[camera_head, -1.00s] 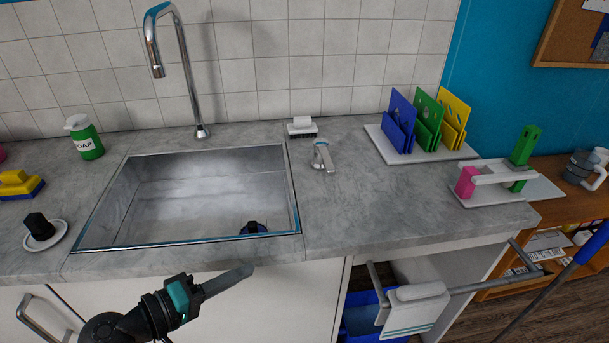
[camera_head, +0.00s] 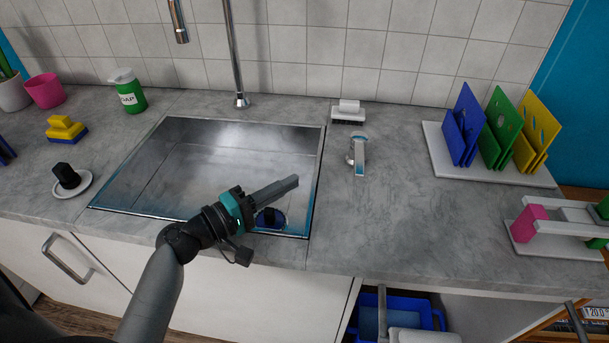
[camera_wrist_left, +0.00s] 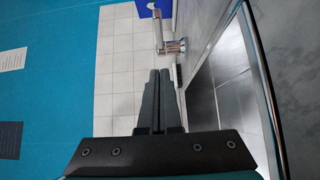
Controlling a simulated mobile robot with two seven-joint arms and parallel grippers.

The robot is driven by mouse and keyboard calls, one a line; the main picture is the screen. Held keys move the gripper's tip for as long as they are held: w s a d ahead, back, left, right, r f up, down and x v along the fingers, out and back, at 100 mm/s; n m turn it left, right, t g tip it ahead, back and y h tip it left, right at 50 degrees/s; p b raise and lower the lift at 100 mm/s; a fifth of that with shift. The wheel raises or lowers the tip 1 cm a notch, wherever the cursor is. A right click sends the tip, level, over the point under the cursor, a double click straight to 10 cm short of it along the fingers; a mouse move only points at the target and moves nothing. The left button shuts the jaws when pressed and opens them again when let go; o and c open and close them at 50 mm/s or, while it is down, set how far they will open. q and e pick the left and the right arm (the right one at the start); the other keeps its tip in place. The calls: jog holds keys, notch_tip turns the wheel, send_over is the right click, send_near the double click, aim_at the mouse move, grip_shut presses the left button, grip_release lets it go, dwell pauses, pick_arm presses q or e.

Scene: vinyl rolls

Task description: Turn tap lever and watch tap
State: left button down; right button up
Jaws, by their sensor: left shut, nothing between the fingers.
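The tap lever (camera_head: 359,153) is a small chrome handle on the counter, right of the sink. It also shows in the left wrist view (camera_wrist_left: 170,46), ahead of my fingers. The chrome tap (camera_head: 234,60) stands behind the sink; its upper bend is cut off by the top of the head view, and its spout end (camera_head: 179,28) hangs at the left. My left gripper (camera_head: 292,184) is shut and empty over the front right part of the sink, apart from the lever and to its lower left. Its closed fingers show in the left wrist view (camera_wrist_left: 160,75). My right gripper is not in view.
The sink (camera_head: 190,165) holds a dark blue item (camera_head: 268,220) near its front right corner. A rack with blue, green and yellow boards (camera_head: 500,130) stands to the right. The counter around the lever is mostly clear.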

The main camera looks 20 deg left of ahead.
aim_at(359, 154)
pick_arm(q)
jog(key=x, duration=0.8)
jog(key=shift+r, duration=0.1)
jog(key=d, duration=0.1)
jog(key=d+p, duration=0.1)
jog(key=shift+w+d, duration=0.3)
jog(key=shift+w, duration=0.05)
jog(key=shift+w+d, duration=0.15)
jog(key=shift+d, duration=0.5)
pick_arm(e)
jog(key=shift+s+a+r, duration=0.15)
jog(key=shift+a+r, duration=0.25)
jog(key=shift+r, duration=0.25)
pick_arm(q)
jog(key=shift+d, duration=0.2)
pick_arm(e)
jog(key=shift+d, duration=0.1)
